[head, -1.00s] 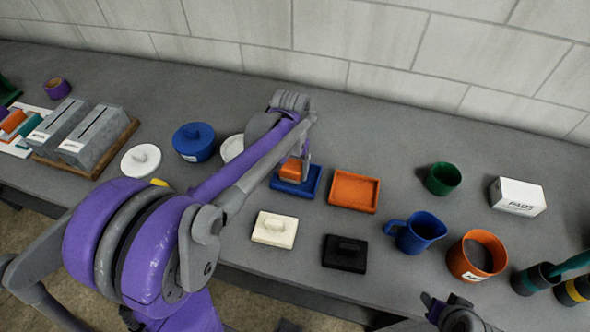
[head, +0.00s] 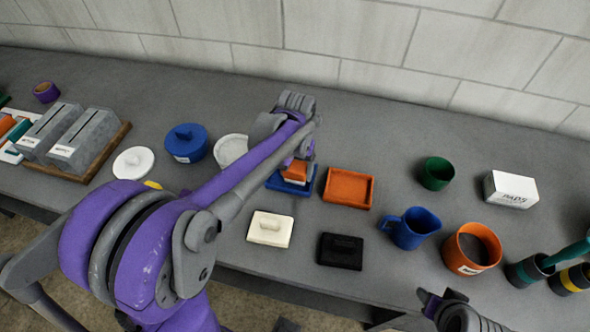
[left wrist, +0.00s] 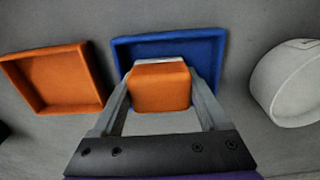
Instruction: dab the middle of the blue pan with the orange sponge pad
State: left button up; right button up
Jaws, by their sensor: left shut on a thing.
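The blue pan (head: 276,183) lies on the bench in the middle of the head view, partly hidden by my left arm and gripper. In the left wrist view the blue pan (left wrist: 218,42) spans the top middle. My left gripper (head: 298,172) is shut on the orange sponge pad (head: 294,171). In the left wrist view the orange sponge pad (left wrist: 160,88) sits between the two fingers, over the pan's near side. I cannot tell whether the pad touches the pan's floor. My right gripper (head: 440,305) is only partly in view at the bottom edge.
An orange tray (head: 348,188) lies right of the pan. A white dish (head: 230,150) is left of it. White (head: 270,229) and black (head: 340,251) blocks lie in front. A blue jug (head: 411,229) and an orange pot (head: 471,249) stand right.

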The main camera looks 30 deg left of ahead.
pick_arm(q)
jog(key=shift+s+a, duration=0.2)
jog(key=shift+a, duration=0.55)
jog(key=shift+s+a, duration=0.15)
jog(key=shift+a, duration=0.55)
pick_arm(e)
jog(key=shift+f, duration=0.1)
pick_arm(q)
jog(key=shift+w+d+f, duration=0.1)
jog(key=shift+w+d, duration=0.1)
jog(key=shift+d, duration=0.6)
jog(key=shift+w+d, duration=0.2)
jog(key=shift+d, duration=0.55)
pick_arm(e)
jog(key=shift+s+f, duration=0.1)
pick_arm(q)
jog(key=shift+s+a, duration=0.2)
jog(key=shift+a, duration=0.6)
jog(key=shift+s+a, duration=0.2)
jog(key=shift+a, duration=0.55)
pick_arm(e)
jog(key=shift+f, duration=0.1)
pick_arm(q)
jog(key=shift+w+d, duration=0.2)
jog(key=shift+d, duration=0.6)
